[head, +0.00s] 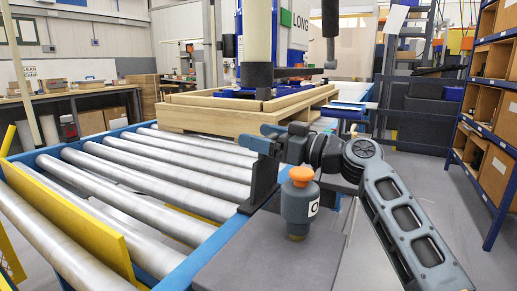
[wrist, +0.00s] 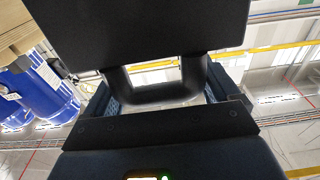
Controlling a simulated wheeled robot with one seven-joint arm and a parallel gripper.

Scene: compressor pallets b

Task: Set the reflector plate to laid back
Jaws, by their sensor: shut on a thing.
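A dark plate (head: 264,179), which I take to be the reflector plate, stands roughly upright beside the conveyor's near right rail. Its face is seen nearly edge-on in the head view, so its exact tilt is hard to tell. In the wrist view the black panel (wrist: 140,30) fills the top, with a dark U-shaped loop (wrist: 155,94) below it. My gripper (head: 264,138) is at the plate's upper end. In the wrist view my gripper (wrist: 162,92) has its fingers on either side of the loop, shut on it. The contact points are partly hidden.
A grey block bearing a blue-grey post with an orange knob (head: 299,177) stands close in front of my gripper. The roller conveyor (head: 150,170) extends left, carrying a wooden pallet (head: 235,120). Shelving (head: 490,130) stands right.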

